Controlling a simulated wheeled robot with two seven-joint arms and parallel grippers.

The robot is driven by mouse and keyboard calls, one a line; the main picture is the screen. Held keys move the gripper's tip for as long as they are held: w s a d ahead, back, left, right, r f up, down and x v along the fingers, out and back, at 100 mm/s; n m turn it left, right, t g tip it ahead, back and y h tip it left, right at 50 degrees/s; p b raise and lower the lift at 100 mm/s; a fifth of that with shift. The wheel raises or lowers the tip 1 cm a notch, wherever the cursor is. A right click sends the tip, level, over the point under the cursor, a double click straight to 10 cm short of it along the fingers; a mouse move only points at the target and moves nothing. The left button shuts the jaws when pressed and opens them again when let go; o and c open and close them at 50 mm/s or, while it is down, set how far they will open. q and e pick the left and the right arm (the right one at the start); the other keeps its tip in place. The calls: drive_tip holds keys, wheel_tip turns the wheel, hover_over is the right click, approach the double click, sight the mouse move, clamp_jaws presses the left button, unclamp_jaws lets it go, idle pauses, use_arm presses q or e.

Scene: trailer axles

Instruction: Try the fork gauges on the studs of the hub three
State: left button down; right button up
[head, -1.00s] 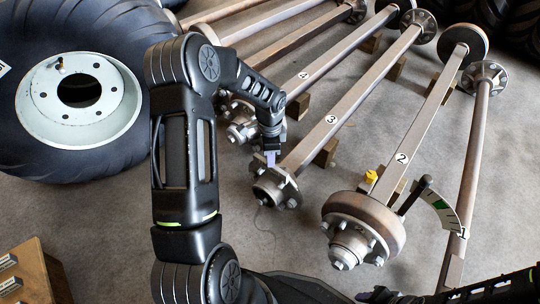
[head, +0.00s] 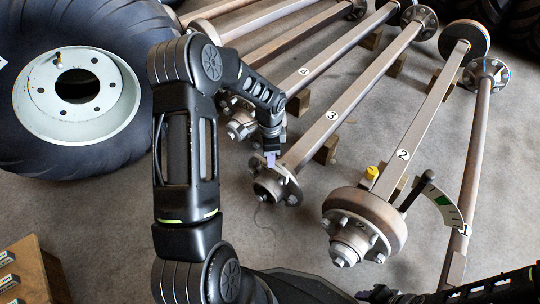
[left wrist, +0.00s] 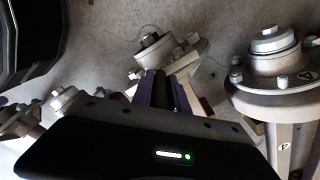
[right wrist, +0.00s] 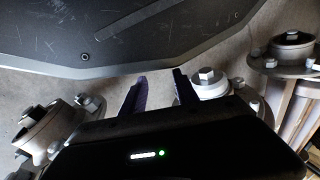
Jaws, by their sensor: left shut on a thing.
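Hub three (head: 275,185) is the flanged end of the axle marked 3, with several nuts or studs around a dark centre. It also shows in the left wrist view (left wrist: 157,50). My left gripper (head: 271,159) is at the upper left edge of that hub, its purple-edged fingers pointing down. In the left wrist view its fingers (left wrist: 162,85) are close together just in front of the hub flange. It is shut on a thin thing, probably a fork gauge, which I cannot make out. My right gripper (right wrist: 158,85) is open, its fingers apart and empty.
A large tyre (head: 75,150) fills the left. A wooden stand (head: 35,268) with metal pieces is bottom left.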

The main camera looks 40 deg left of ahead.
use_arm(q)
drive_tip(key=shift+f+b, duration=0.85)
drive_tip(key=shift+f, duration=0.55)
wheel_tip(320, 180, up, 6)
drive_tip(key=p, duration=0.5)
drive_tip(key=shift+r+p, duration=1.6)
drive_tip(key=shift+r, duration=0.5)
